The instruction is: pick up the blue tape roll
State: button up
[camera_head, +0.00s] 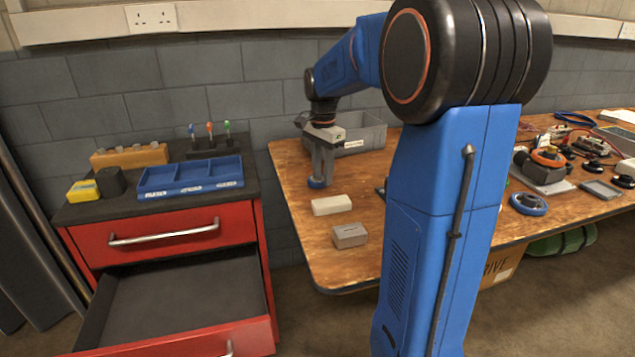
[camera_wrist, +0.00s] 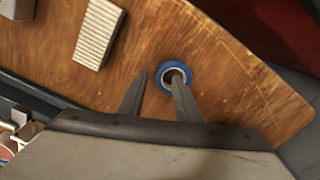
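The blue tape roll (camera_head: 316,183) lies on the wooden bench near its left end, directly under my gripper (camera_head: 322,172). In the wrist view the blue tape roll (camera_wrist: 164,68) shows as a blue ring with a pale inner core. My gripper (camera_wrist: 159,80) has its two fingers apart. The right finger overlaps the ring's hole, and the left finger is outside the ring on its left, with a small gap to it. I cannot tell whether the right finger reaches down into the hole.
A cream block (camera_head: 332,205) and a grey block (camera_head: 350,236) sit on the bench nearby. A grey bin (camera_head: 364,134) stands behind my gripper. A red cabinet (camera_head: 175,238) with an open, empty drawer is to the left. Another blue ring (camera_head: 528,204) lies farther right.

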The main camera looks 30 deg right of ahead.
jog(key=shift+f, duration=0.8)
grip_shut()
jog(key=shift+r, duration=0.15)
